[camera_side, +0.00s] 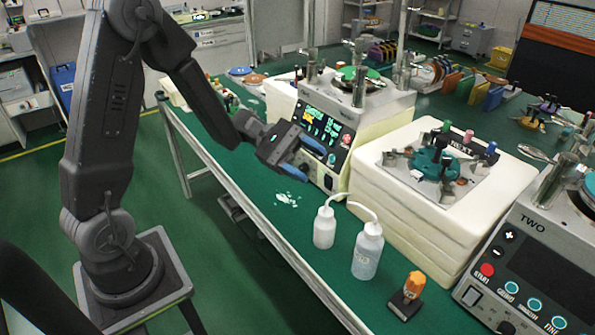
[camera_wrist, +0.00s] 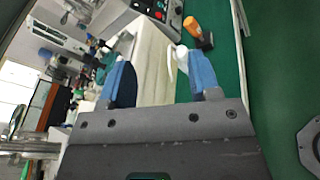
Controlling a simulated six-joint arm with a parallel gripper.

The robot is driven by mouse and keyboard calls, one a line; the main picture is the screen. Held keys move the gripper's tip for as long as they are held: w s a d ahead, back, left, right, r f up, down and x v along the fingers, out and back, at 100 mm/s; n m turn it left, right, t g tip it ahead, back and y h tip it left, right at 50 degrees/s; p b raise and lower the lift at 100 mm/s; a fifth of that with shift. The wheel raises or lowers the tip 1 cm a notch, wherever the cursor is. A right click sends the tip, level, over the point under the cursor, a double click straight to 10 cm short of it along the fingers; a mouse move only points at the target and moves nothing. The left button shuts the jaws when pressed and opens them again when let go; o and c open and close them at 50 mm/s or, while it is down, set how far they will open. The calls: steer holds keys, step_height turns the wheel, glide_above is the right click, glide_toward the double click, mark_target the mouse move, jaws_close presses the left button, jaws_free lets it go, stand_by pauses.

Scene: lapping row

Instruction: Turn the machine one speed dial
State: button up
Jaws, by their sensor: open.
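Machine one (camera_side: 352,107) stands at the back of the green bench in the side view, with its dark display (camera_side: 325,125) lit in green and yellow. My gripper (camera_side: 316,166) is in front of its control panel, with its two blue fingers apart and nothing between them. The fingers partly cover the panel's lower part. A dark control (camera_side: 329,182) shows low on the panel, just beyond the fingertips; I cannot tell for sure that it is the speed dial. In the wrist view my gripper (camera_wrist: 157,58) is open, and machine one's dial cannot be made out.
Two white wash bottles (camera_side: 324,228) (camera_side: 367,250) stand on the bench near my gripper. An orange-topped piece (camera_side: 412,287) on a black base is nearer the camera. A cream block stack (camera_side: 410,215) separates machine one from machine two (camera_side: 535,262). The bench's front edge is clear.

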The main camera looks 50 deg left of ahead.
steer(key=w+a+f+n+t+y, duration=0.3)
steer(key=w+a+f+n+t, duration=0.2)
steer(key=a+f+n+t, duration=0.5)
steer(key=n+t+y, duration=0.3)
steer(key=n+y, duration=0.6)
steer(key=y, duration=0.2)
glide_toward(301, 169)
steer(key=shift+n, duration=0.3)
steer(key=w, duration=0.8)
steer(key=shift+w+d, duration=0.35)
steer(key=shift+w, duration=0.05)
steer(key=shift+c, duration=0.3)
steer(key=c, duration=0.9)
steer(key=shift+o, duration=0.2)
steer(key=shift+n, duration=1.6)
